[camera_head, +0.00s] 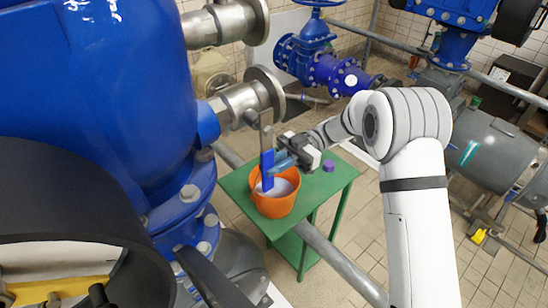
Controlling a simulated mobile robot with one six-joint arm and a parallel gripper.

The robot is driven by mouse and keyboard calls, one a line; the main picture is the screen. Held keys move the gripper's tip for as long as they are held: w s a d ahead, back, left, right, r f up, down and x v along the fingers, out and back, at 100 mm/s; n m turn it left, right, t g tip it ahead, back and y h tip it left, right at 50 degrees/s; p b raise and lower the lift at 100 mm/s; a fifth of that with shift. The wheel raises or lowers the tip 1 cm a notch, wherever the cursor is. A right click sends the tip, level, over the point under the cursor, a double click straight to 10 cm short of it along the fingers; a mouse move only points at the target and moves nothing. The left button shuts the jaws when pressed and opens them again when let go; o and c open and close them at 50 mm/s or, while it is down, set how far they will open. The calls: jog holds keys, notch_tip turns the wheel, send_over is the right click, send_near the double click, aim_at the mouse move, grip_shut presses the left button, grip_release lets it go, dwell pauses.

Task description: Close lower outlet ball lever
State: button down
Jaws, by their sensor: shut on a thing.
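The lower outlet (240,101) is a steel pipe stub with a round flange, on the side of the large blue vessel. Its ball lever (267,170) has a flat blue handle that hangs about upright, pointing down in front of the orange bucket. My gripper (277,163) comes in from the right and is shut on the blue lever at its middle. The fingertips are small here, and the far side of the grip is hidden.
The orange bucket (275,205) with whitish contents stands on a green table (330,182), below the lever. A purple cap (328,165) lies on the table. The blue vessel (90,90) fills the left. A grey pipe (340,262) runs low past the table.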

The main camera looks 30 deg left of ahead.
jog(key=shift+r, duration=0.1)
jog(key=c, duration=1.5)
grip_release()
jog(key=shift+a, duration=0.1)
jog(key=shift+o, duration=0.2)
